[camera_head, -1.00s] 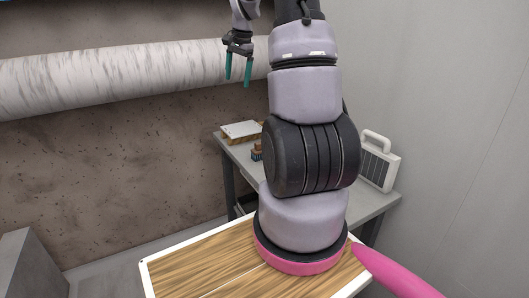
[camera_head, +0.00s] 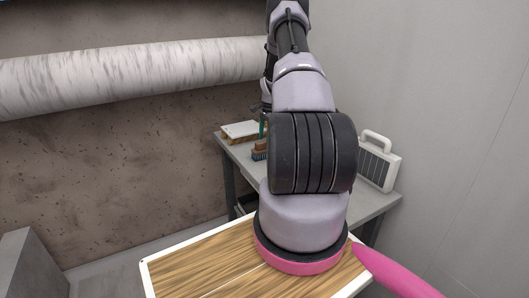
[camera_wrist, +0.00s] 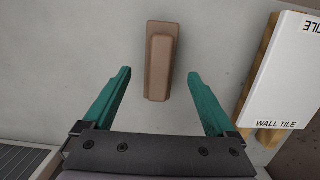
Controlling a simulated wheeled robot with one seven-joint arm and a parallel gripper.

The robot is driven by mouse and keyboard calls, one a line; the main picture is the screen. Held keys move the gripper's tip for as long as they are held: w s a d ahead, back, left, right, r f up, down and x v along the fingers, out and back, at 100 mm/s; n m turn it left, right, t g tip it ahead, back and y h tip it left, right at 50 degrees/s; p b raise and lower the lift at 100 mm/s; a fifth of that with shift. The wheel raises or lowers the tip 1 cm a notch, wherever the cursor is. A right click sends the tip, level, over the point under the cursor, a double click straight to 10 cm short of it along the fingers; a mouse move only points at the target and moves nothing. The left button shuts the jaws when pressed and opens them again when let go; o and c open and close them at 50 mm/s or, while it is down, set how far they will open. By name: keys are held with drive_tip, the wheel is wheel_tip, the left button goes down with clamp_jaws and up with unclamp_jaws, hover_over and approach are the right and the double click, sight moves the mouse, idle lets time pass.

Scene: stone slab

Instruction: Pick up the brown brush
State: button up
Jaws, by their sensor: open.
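The brown brush (camera_wrist: 161,60) lies on the grey slab in the wrist view, its long body pointing up and down the picture. In the head view the brush (camera_head: 259,154) shows at the left part of the slab, partly hidden behind my arm, with its dark bristles downward. My gripper (camera_wrist: 160,74) is open, with its two green fingers on either side of the brush's near end in the picture. The gap above the brush cannot be judged exactly. In the head view my gripper (camera_head: 264,124) is mostly hidden by my arm.
A white wall tile box (camera_wrist: 285,75) on a wooden base lies right of the brush in the wrist view. It is at the slab's back left in the head view (camera_head: 243,130). A white panel with a handle (camera_head: 377,163) stands at the right. The grey slab (camera_head: 366,205) is otherwise mostly clear.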

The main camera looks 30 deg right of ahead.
sight(264, 149)
drive_tip(key=shift+a+f, duration=0.15)
drive_tip(key=shift+f, duration=0.9)
drive_tip(key=shift+a+f, duration=0.2)
drive_tip(key=shift+f, duration=0.85)
drive_tip(key=shift+a+f, duration=0.15)
drive_tip(key=shift+f, duration=0.9)
clamp_jaws()
drive_tip(key=shift+r, duration=5.05)
